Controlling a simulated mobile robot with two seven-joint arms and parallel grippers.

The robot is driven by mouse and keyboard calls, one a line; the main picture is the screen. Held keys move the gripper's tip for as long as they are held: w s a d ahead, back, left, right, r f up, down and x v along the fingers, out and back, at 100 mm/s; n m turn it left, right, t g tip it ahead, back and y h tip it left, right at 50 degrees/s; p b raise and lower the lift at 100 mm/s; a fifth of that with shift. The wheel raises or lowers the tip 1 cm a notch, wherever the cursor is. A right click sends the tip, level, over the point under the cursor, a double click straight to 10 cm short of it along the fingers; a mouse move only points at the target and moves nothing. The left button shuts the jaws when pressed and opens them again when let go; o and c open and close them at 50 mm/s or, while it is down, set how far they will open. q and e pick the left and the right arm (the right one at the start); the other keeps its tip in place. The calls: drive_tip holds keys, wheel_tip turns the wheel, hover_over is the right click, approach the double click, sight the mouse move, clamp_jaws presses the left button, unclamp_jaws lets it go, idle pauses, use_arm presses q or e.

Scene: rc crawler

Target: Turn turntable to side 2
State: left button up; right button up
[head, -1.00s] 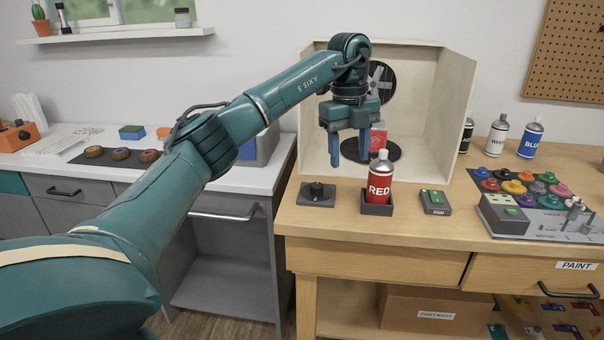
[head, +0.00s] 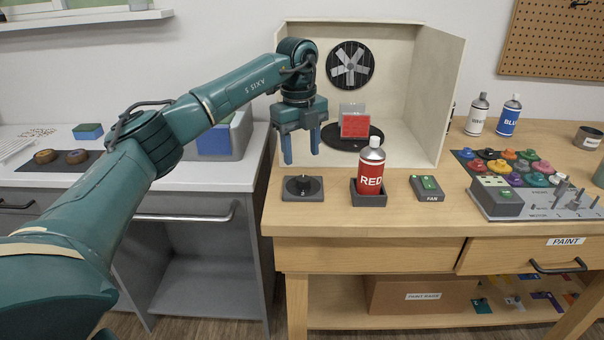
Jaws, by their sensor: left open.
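The turntable (head: 337,144) is a black disc on the floor of the pale open-fronted booth. A part with a red face (head: 355,126) and a grey upper edge stands on it. A black knob (head: 303,186) on a grey base sits on the wooden bench in front of the booth; its markings are too small to read. My left gripper (head: 301,158) is open and empty, pointing down above the knob and apart from it, with fingers left and right. It stands in front of the booth's left side. My right gripper is out of view.
A red spray can (head: 371,172) stands in a dark holder right of the knob, close to my gripper. A FAN switch box (head: 427,187) sits further right. The booth (head: 422,90) has a wall fan at its back. Paint cups and white and blue cans stand at right.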

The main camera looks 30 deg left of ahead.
sight(303, 178)
use_arm(q)
wheel_tip(303, 178, down, 7)
drive_tip(key=shift+w+r, duration=0.15)
drive_tip(key=c, duration=1)
